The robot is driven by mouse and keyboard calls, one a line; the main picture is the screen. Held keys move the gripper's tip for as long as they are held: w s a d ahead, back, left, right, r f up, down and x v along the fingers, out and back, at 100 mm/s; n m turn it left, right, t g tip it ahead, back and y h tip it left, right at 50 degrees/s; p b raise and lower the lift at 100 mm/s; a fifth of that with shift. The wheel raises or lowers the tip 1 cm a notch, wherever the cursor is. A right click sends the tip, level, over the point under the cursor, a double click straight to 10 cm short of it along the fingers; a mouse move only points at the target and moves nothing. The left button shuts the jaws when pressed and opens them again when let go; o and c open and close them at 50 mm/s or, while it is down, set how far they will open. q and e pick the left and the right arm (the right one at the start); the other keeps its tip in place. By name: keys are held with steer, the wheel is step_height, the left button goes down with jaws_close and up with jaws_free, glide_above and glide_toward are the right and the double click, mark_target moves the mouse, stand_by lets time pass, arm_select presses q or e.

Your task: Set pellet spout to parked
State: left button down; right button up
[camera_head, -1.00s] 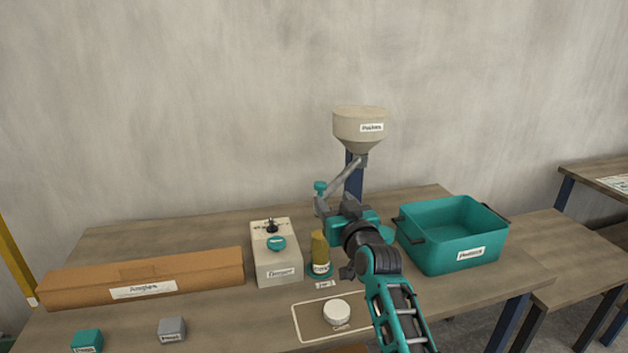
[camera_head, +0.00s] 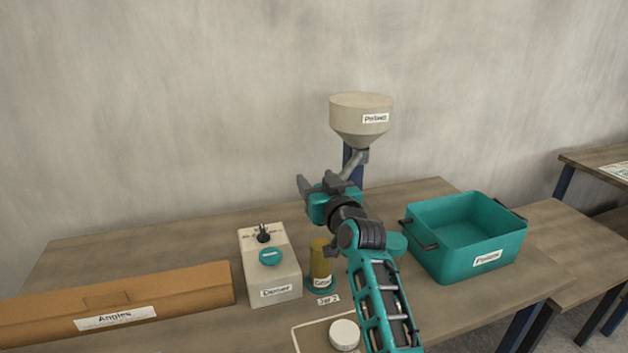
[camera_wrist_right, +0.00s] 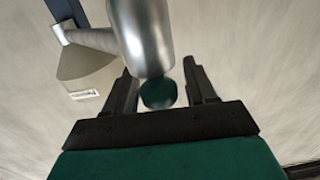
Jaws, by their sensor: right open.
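The pellet hopper (camera_head: 362,120) is a beige funnel on a blue post, labelled Pellets. Its grey spout arm (camera_head: 352,164) slopes down-left from the funnel's outlet; its lower end is hidden behind my right gripper (camera_head: 317,185). In the right wrist view the silver spout tube (camera_wrist_right: 145,38) is large and close. A dark teal knob (camera_wrist_right: 158,94) shows at its end, between the two fingers of my right gripper (camera_wrist_right: 158,78). The fingers are open, on either side of the knob. Contact cannot be told. My left gripper is not in view.
A teal bin (camera_head: 467,245) stands right of my right arm. Left of the arm are a yellow jar (camera_head: 320,262) on a teal base and a beige box (camera_head: 270,278) with a dial. A brown carton (camera_head: 190,292) lies farther left. A white puck (camera_head: 344,335) is in front.

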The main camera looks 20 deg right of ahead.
steer(key=shift+s, duration=0.1)
jaws_close()
stand_by(0.4)
